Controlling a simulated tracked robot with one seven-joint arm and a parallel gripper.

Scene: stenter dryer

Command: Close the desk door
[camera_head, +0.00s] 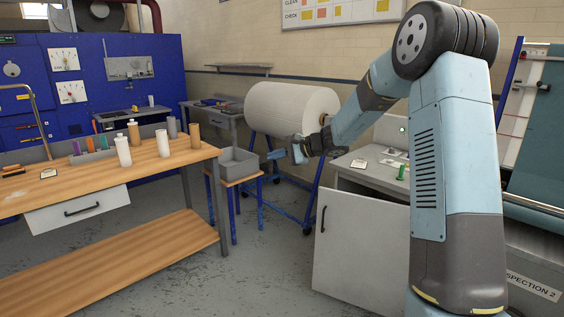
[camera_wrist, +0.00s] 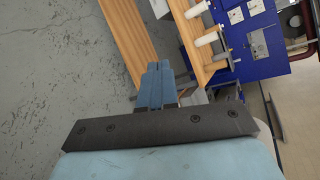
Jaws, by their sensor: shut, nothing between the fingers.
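The desk door (camera_head: 360,243) is a pale grey panel with a dark upright handle (camera_head: 323,220) near its left edge. It stands swung out in front of the grey desk (camera_head: 372,179) at the right of the head view. My arm hides its right side, so I cannot see the hinge or the cabinet opening. My gripper (camera_head: 274,154) is above and left of the door, clear of it, pointing left. Its blue fingers are together and empty in the wrist view (camera_wrist: 157,66). The door does not show in the wrist view.
A wooden workbench (camera_head: 85,185) with bottles and a partly open drawer (camera_head: 78,210) stands at the left. A grey bin (camera_head: 238,162) on a blue-legged stool and a white fabric roll (camera_head: 291,108) on a cart stand behind my gripper. Floor (camera_head: 262,262) between workbench and door is clear.

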